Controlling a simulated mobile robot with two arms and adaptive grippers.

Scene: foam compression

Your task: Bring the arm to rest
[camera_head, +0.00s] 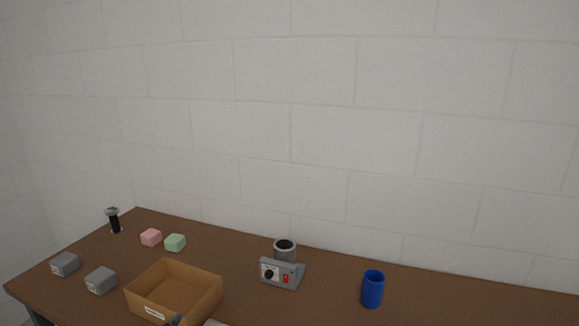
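A small dark tip (175,321) and a light grey piece show at the bottom edge, in front of the cardboard box (205,298). They look like part of my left gripper and arm, but most is cut off, so its opening and any hold are hidden. My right gripper is not in view. The open box stands on the brown table (330,290), with a label on its front, and looks empty where I can see inside.
A pink block (151,237) and green block (175,242) lie behind the box. Two grey blocks (65,264) (101,280) lie left. A black post with a grey top (114,221) stands back left. A grey control device (283,273) and blue cup (372,289) stand right.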

